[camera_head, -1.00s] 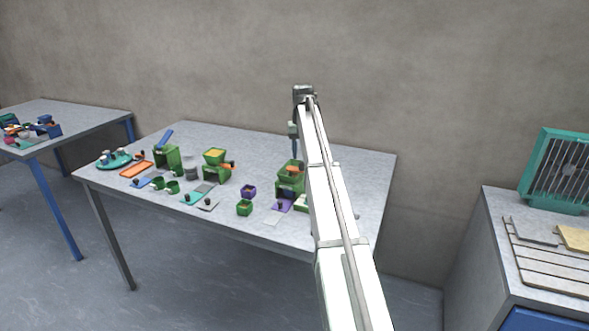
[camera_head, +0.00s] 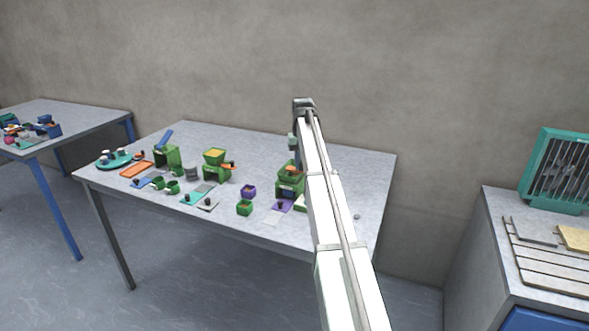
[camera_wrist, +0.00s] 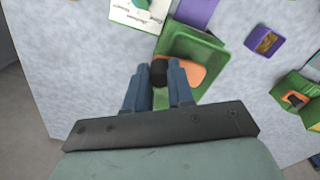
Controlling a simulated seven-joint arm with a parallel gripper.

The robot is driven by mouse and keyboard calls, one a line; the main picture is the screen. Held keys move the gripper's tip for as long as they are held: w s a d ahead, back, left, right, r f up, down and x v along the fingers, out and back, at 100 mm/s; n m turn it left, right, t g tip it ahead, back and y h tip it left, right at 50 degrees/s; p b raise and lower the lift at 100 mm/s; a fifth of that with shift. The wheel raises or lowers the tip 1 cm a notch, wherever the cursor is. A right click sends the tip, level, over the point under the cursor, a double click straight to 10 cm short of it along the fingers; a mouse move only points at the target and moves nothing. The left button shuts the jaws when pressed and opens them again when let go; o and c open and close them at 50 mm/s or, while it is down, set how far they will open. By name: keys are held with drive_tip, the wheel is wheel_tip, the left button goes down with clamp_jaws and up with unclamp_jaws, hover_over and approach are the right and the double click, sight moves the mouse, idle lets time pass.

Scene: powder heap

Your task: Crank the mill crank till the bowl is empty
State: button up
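The green mill (camera_head: 289,180) stands right of the table's middle, partly behind my arm. In the wrist view its green bowl (camera_wrist: 212,50) shows from above, with an orange part (camera_wrist: 196,72) across or inside it; I cannot tell whether this is crank or powder. The crank's black knob (camera_wrist: 158,73) sits between the two blue-grey fingers of my gripper (camera_wrist: 158,78). The fingers appear closed against both its sides. In the head view the fingertips are hidden behind my arm and the mill. How much powder the bowl holds cannot be told.
A second green mill (camera_head: 215,165) with yellow contents stands to the left. A purple box (camera_head: 248,191), a green box (camera_head: 244,208) and a purple mat (camera_wrist: 196,12) lie close to the mill. Cups and a teal tray (camera_head: 115,161) stand farther left. The table's back is clear.

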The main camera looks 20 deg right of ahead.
clamp_jaws()
drive_tip(key=shift+s+a, duration=0.55)
drive_tip(key=shift+a, duration=0.25)
drive_tip(key=shift+s+a, duration=0.1)
drive_tip(key=shift+a, duration=0.75)
drive_tip(key=shift+w+a, duration=0.3)
drive_tip(key=shift+a, duration=0.65)
drive_tip(key=shift+w+a, duration=0.6)
drive_tip(key=shift+a, duration=0.15)
